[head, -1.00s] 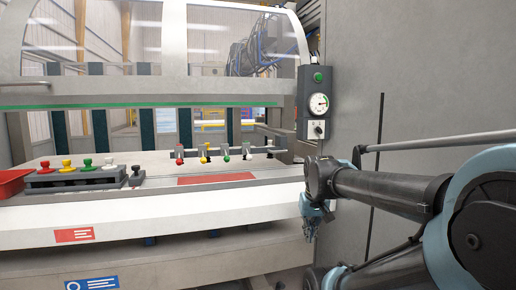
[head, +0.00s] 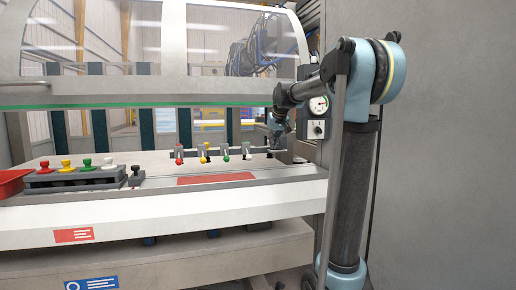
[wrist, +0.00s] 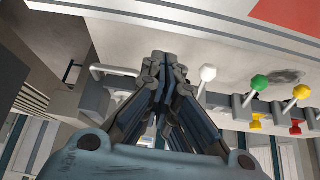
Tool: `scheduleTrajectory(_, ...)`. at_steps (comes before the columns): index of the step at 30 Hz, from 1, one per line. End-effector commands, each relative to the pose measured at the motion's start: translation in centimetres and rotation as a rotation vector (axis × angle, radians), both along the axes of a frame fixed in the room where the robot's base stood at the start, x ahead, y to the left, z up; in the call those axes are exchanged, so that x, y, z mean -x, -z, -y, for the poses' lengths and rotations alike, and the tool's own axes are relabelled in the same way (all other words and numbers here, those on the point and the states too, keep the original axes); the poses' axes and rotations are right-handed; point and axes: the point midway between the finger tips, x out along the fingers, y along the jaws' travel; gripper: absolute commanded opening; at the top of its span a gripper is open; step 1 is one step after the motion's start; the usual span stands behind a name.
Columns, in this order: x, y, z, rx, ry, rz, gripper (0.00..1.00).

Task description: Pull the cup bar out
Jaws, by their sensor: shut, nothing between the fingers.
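The cup bar (head: 240,148) lies across the back of the machine's table, with red, yellow, green and white knobs on short stems along it. The bar (wrist: 232,108) also shows in the wrist view, right of my fingers. A pale looped handle (wrist: 112,70) shows left of my fingers there. My gripper (wrist: 166,55) is shut and empty, its fingertips together. In the head view my gripper (head: 276,143) is at the right end of the bar. My fingers and wrist hide part of the bar, and I cannot tell whether they touch it.
A rack (head: 75,180) with coloured knobs and a red tray (head: 12,182) stand at the table's left. A gauge box (head: 318,112) is close to my arm on the right. The raised clear guard (head: 100,45) hangs above. The front ledge (head: 200,195) is clear.

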Motion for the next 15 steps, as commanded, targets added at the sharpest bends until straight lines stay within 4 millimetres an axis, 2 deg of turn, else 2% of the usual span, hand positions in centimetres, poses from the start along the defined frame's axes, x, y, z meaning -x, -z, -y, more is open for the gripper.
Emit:
scheduleTrajectory(1, -2.2, -0.7, -0.8, -0.002, -0.009, 0.014, 0.00)
scheduleTrajectory(6, -8.0, -2.5, -3.1, -0.011, -0.031, 0.060, 0.00)
scheduleTrajectory(10, -11.0, -3.2, -4.3, -0.017, -0.043, 0.085, 0.00)
scheduleTrajectory(15, -12.9, -3.6, -5.2, -0.021, -0.050, 0.100, 0.00)
